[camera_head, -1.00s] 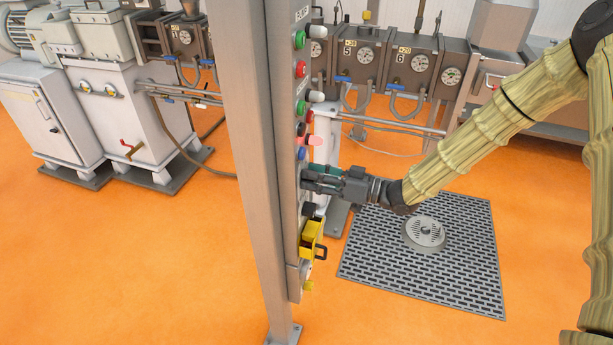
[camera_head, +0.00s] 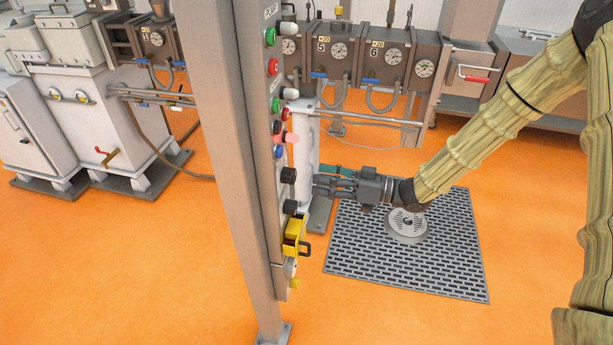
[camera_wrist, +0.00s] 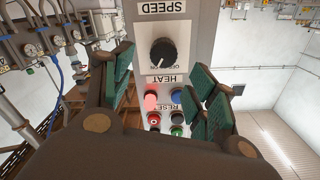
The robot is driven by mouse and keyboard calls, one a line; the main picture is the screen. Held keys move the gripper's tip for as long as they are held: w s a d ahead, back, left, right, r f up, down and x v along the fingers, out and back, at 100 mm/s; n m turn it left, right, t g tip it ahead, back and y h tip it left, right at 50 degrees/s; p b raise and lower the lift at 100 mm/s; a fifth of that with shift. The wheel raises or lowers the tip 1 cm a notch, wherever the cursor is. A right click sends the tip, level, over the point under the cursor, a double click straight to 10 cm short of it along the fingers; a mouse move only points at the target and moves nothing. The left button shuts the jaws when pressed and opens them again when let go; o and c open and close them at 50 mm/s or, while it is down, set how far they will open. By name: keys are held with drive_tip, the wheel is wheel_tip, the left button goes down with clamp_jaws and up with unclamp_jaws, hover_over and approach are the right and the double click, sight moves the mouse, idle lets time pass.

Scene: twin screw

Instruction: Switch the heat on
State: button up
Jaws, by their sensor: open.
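The heat knob (camera_wrist: 163,52) is a round black rotary knob with a white pointer line, between the upside-down HEAT and SPEED labels in the wrist view. Small OFF/ON marks sit beside it; the pointer's setting is hard to read. In the head view the heat knob (camera_head: 288,175) shows on the panel's side. My gripper (camera_head: 318,187) is right of the panel, near the knob's height and apart from it. In the wrist view, the green-padded fingers of my gripper (camera_wrist: 170,85) are spread and empty, with the knob beyond them.
A pink-lit button (camera_head: 292,138) and several coloured buttons lie above the knob. A second black knob (camera_head: 290,207) and a yellow switch box (camera_head: 295,235) are below. The metal post (camera_head: 225,150) stands left. A floor grate (camera_head: 400,265) lies under my arm.

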drive_tip(key=shift+v, duration=2)
drive_tip(key=s+d+f+m+h, duration=0.1)
drive_tip(key=s+f+m+h, duration=0.4)
drive_tip(key=f, duration=0.8)
drive_tip(key=s+f+m+h, duration=0.3)
drive_tip(key=s+f+h, duration=0.3)
drive_tip(key=f, duration=0.6)
drive_tip(key=s+d+f+m+g+h, duration=0.1)
drive_tip(key=s+d+f+g+h, duration=0.1)
drive_tip(key=s, duration=0.6)
drive_tip(key=s+d+f+m+g+h, duration=0.1)
drive_tip(key=s+d+f+h, duration=0.1)
drive_tip(key=s, duration=0.6)
drive_tip(key=s+d+f+g+h, duration=0.2)
drive_tip(key=s+d+f, duration=0.2)
drive_tip(key=s, duration=0.5)
drive_tip(key=shift+d+f+m+g, duration=0.3)
drive_tip(key=shift+d+f+m, duration=0.1)
drive_tip(key=shift+f, duration=0.35)
